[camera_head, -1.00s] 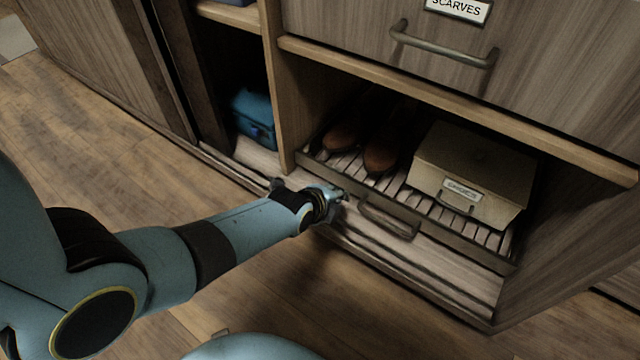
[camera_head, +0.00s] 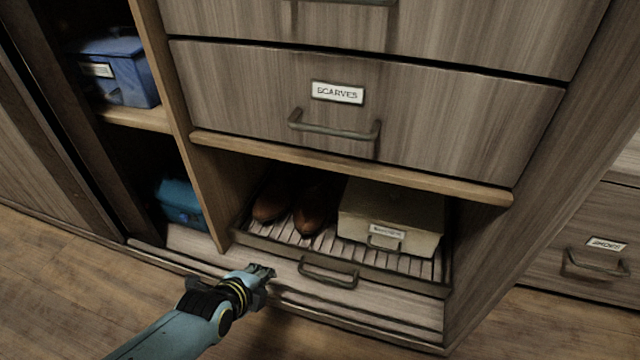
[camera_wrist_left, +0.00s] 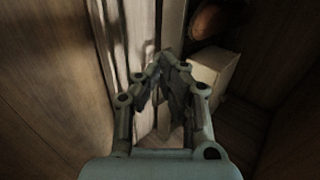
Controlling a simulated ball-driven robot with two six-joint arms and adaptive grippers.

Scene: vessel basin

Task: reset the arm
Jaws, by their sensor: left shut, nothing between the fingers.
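My left gripper (camera_head: 262,274) is shut and empty. In the head view it is just in front of the low shoe rack's left part, near the wardrobe base. In the left wrist view its fingers (camera_wrist_left: 162,68) come together with nothing between them. My left arm comes in from the bottom left of the head view. My right arm and gripper are not in view.
A slatted pull-out rack (camera_head: 421,268) with a handle (camera_head: 328,274) holds brown shoes (camera_head: 312,207) and a labelled beige box (camera_head: 390,218). Above is a closed scarves drawer (camera_head: 440,120). Blue boxes (camera_head: 118,68) (camera_head: 180,201) sit on left shelves. Open wooden floor (camera_head: 60,290) lies in front.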

